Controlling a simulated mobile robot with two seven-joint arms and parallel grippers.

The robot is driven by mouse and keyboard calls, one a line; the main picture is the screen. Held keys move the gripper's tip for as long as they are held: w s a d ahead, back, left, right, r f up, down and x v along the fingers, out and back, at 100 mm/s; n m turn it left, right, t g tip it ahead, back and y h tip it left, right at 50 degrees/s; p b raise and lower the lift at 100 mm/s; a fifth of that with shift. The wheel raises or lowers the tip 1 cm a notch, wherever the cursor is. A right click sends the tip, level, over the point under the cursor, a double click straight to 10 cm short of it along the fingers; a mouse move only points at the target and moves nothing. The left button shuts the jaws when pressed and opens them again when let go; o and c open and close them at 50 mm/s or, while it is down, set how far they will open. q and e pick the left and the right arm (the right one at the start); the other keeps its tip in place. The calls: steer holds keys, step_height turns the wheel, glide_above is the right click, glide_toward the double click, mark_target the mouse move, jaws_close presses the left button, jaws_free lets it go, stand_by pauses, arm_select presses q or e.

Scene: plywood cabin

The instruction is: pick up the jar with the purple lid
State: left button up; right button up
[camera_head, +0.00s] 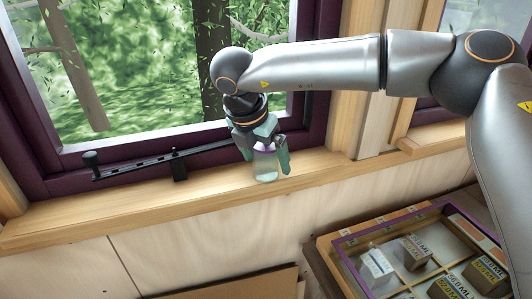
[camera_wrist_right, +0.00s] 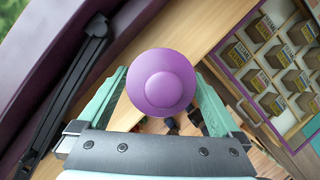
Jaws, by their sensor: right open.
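The jar (camera_head: 265,168) is clear with a purple lid and stands upright on the wooden window sill (camera_head: 150,203) in the head view. In the right wrist view its round purple lid (camera_wrist_right: 162,82) fills the middle. My right gripper (camera_head: 266,165) points down over the jar from above. It also shows in the right wrist view (camera_wrist_right: 158,100), open, with one green finger on each side of the lid. Small gaps show between fingers and lid in that view. My left gripper is in neither view.
A black window stay (camera_head: 150,165) runs along the purple window frame just left of the jar; it also shows in the wrist view (camera_wrist_right: 75,75). A partitioned case (camera_head: 345,243) with several labelled boxes lies below at right. The sill left of the jar is clear.

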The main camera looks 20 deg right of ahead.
steer(key=shift+w+d+f, duration=0.1)
steer(key=shift+f, duration=0.3)
steer(key=shift+c, duration=0.2)
steer(key=c, duration=1.4)
